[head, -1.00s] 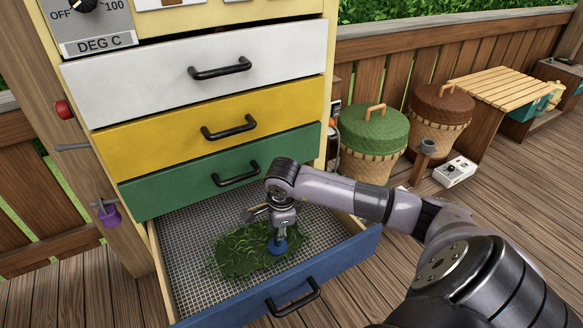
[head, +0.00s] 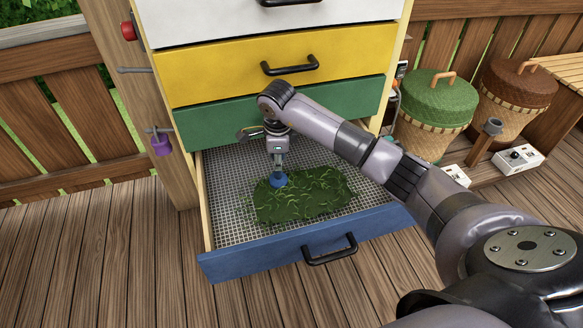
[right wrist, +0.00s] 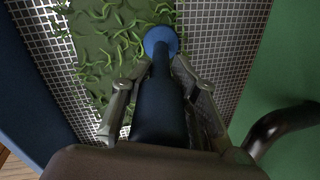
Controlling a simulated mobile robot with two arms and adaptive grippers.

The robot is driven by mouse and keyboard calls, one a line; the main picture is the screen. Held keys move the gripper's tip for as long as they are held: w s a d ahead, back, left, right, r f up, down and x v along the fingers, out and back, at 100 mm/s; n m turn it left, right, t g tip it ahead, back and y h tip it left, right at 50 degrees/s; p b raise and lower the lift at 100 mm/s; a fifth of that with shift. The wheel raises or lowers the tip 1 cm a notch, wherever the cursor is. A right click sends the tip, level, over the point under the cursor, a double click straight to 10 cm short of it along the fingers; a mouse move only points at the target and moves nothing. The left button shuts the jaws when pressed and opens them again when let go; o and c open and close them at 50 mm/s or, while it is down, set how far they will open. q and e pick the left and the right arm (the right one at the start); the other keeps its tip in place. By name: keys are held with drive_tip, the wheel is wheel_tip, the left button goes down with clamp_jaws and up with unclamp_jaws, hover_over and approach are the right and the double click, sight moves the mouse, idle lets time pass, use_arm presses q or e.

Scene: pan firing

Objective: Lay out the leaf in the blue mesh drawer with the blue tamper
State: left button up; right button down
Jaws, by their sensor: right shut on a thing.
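The blue drawer (head: 285,251) is pulled open, and its grey mesh floor (head: 222,205) shows around the leaf. The green leaf (head: 310,200) lies in a spread layer over the middle and right of the mesh, with loose strands on top. My right gripper (head: 278,160) is shut on the handle of the blue tamper. The tamper's round blue foot (head: 278,180) is at the leaf's back left edge; I cannot tell if it presses down. In the right wrist view the dark handle (right wrist: 158,100) runs between the fingers to the blue foot (right wrist: 161,41). My left gripper is not in view.
Shut green (head: 240,115), yellow (head: 215,75) and white (head: 200,25) drawers stand above the open one. The blue drawer's black handle (head: 330,252) sticks out in front. Lidded baskets (head: 430,110) and a small control box (head: 517,159) stand at the right. Open deck lies in front.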

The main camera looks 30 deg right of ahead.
drive_tip(key=s+a+p, duration=0.5)
drive_tip(key=s, duration=0.8)
drive_tip(key=w+a+b, duration=0.4)
drive_tip(key=w+a, duration=0.1)
drive_tip(key=w, duration=0.2)
wheel_tip(320, 180, up, 11)
drive_tip(key=p, duration=0.6)
drive_tip(key=shift+d, duration=0.15)
drive_tip(key=shift+w, duration=0.15)
idle(0.6)
